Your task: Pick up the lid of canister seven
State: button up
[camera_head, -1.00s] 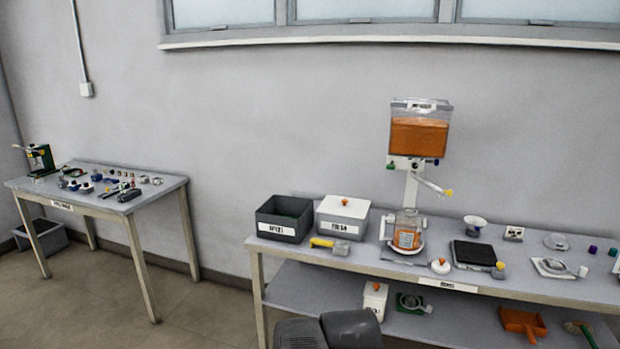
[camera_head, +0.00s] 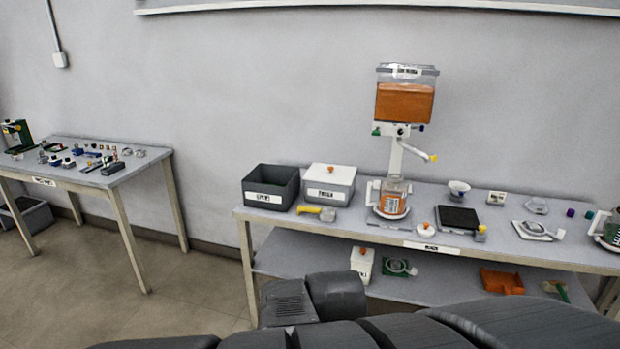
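A clear canister (camera_head: 393,201) with orange contents and a label stands on the work table, under the spout of a dispenser with an orange-filled hopper (camera_head: 404,101). A small round white lid (camera_head: 425,230) with an orange knob lies on the table just right of and in front of that canister. A second canister (camera_head: 611,231) with a label and green parts is cut off at the right edge. The labels are too small to tell which canister is seven. My gripper is not in view; only dark arm parts show at the bottom.
A dark open bin (camera_head: 271,187) and a white-lidded bin (camera_head: 330,186) stand left of the dispenser. A black-topped scale (camera_head: 458,218) stands right of the lid. A lower shelf (camera_head: 310,268) holds several items. Another table (camera_head: 140,152) stands at the left.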

aim_at(424, 230)
jog(key=i+l, duration=0.35)
jog(key=i, duration=0.15)
jog(key=i+l+z, duration=0.1)
jog(key=i+l, duration=0.2)
jog(key=i, duration=0.25)
jog(key=i+l, duration=0.3)
jog(key=i, duration=0.2)
jog(key=l+z, duration=0.05)
